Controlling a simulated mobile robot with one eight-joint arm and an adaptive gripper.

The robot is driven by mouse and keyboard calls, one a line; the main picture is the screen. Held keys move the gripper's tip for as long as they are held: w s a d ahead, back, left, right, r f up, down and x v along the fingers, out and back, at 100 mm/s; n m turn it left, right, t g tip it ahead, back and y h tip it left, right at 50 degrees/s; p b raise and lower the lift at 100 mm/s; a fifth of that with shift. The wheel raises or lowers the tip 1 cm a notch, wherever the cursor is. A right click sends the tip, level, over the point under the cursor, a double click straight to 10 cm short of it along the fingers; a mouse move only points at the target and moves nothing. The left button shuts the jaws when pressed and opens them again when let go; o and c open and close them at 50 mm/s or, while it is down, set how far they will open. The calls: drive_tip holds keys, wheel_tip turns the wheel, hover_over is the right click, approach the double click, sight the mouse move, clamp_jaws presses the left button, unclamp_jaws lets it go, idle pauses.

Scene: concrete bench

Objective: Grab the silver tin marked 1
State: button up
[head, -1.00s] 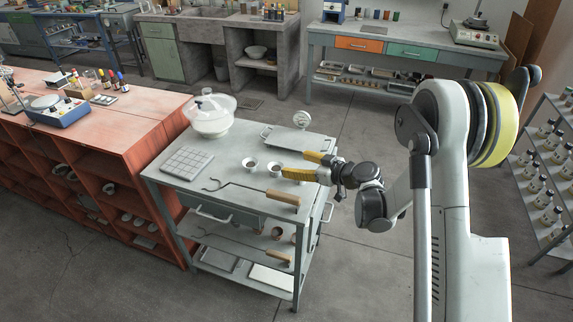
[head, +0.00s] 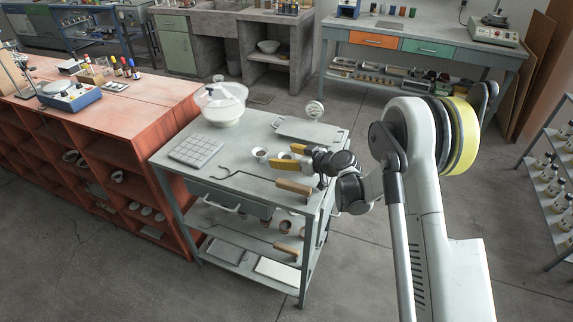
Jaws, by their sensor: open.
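No tin with a readable 1 shows in this view. Two small, pale round containers with dark insides stand on the grey cart top (head: 240,136). The left container (head: 260,154) is clear of my gripper. The right container (head: 285,156) shows between the yellow fingers of my gripper (head: 281,155), partly hidden. My gripper is open and points left, low over the cart's right part. I cannot tell whether a finger touches the container. Any mark on either container is too small to read.
A wooden-handled hook tool (head: 293,188) lies in front of the gripper. A red bench (head: 120,120) stands left.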

drive_tip(key=shift+r, duration=0.1)
drive_tip(key=c, duration=1.4)
drive_tip(key=shift+r, duration=0.1)
